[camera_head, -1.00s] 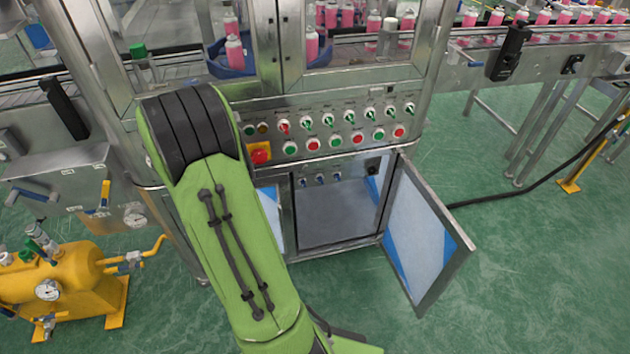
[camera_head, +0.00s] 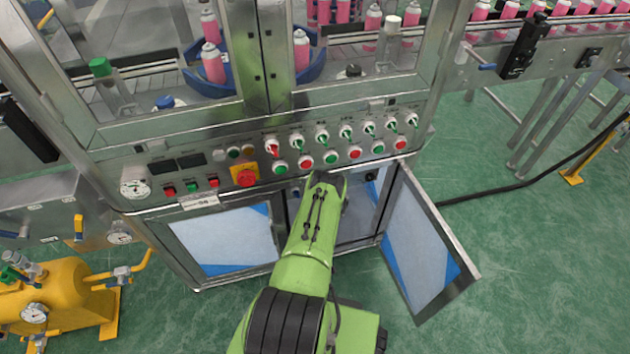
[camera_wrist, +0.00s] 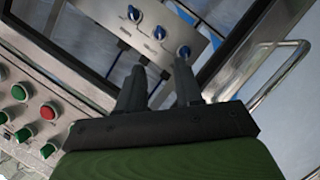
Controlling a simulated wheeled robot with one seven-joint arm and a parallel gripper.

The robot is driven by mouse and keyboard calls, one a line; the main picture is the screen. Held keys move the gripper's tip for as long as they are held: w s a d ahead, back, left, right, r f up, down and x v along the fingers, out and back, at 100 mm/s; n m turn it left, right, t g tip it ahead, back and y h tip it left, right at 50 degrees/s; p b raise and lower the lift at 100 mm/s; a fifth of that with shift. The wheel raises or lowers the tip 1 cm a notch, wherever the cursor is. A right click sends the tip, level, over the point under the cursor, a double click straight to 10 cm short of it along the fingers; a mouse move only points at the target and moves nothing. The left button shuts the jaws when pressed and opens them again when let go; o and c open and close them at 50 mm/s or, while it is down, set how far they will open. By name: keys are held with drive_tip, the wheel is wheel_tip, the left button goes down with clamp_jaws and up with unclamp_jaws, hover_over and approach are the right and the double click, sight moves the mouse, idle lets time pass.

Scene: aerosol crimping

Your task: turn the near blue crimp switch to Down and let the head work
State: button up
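Three blue switches sit in a row on a grey panel in the wrist view: the upper one (camera_wrist: 133,13), the middle one (camera_wrist: 159,33) and the lower right one (camera_wrist: 184,52). I cannot tell from any label which is the near crimp switch. My gripper (camera_wrist: 160,66) is open, its two dark fingers apart and nothing visible between them. The right fingertip overlaps the lower edge of the lower right switch in view; contact is unclear. In the head view my arm reaches into the open cabinet and hides the fingers and most of the switch panel.
The open cabinet door (camera_head: 425,240) stands to the right of my arm. Above are a red emergency button (camera_head: 245,177) and rows of green and red buttons and selector switches. A yellow tank (camera_head: 60,305) stands at lower left.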

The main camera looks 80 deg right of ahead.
drive_tip(key=b+x, duration=0.6)
drive_tip(key=x, duration=0.9)
drive_tip(key=shift+b, duration=0.4)
drive_tip(key=shift+d, duration=0.15)
clamp_jaws()
